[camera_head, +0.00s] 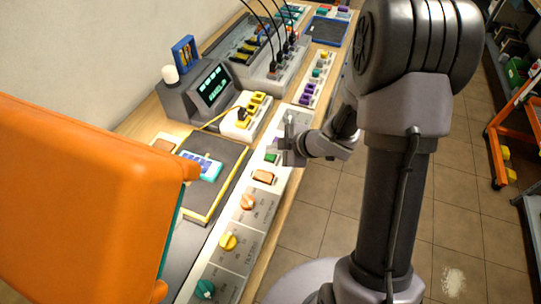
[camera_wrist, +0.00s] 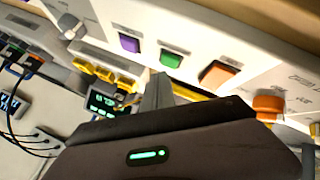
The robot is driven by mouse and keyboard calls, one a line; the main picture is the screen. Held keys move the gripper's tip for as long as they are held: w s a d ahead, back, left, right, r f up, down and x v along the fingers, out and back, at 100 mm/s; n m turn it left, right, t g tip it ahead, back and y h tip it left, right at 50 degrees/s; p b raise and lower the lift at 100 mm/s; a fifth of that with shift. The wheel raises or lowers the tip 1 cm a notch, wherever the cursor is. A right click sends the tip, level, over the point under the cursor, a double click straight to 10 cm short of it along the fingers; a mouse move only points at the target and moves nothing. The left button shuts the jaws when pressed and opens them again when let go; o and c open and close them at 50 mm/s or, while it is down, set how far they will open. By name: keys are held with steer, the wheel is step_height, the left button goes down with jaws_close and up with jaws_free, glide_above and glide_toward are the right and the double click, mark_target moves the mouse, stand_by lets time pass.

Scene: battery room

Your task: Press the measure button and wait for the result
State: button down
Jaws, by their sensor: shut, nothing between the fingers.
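A control strip (camera_head: 222,248) runs along the front of the bench. On it are a purple button (camera_wrist: 130,43), a green button (camera_wrist: 171,58) and an orange button (camera_wrist: 218,75); the green (camera_head: 271,157) and orange (camera_head: 263,177) ones also show in the head view. I cannot read which is the measure button. My gripper (camera_head: 287,151) is shut and empty, beside the purple and green buttons. Its fingers (camera_wrist: 160,90) show below the green button in the wrist view; contact cannot be told. A grey meter (camera_head: 187,102) has a lit green-text screen (camera_head: 212,86), too small to read.
Orange (camera_head: 247,202), yellow (camera_head: 228,241) and teal (camera_head: 205,289) knobs sit on the near strip. A large orange casing (camera_head: 85,195) blocks the left foreground. A blue-white handheld device (camera_head: 200,165) lies on a yellow-edged tray (camera_head: 232,178).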

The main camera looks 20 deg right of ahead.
mark_target(273, 158)
steer(key=shift+f, duration=0.45)
steer(key=shift+f+b, duration=0.35)
steer(key=shift+b, duration=0.15)
steer(key=shift+r, duration=0.1)
stand_by(0.4)
steer(key=shift+r+p, duration=0.75)
steer(key=shift+p, duration=0.05)
step_height(273, 158, up, 5)
steer(key=p, duration=0.5)
stand_by(0.3)
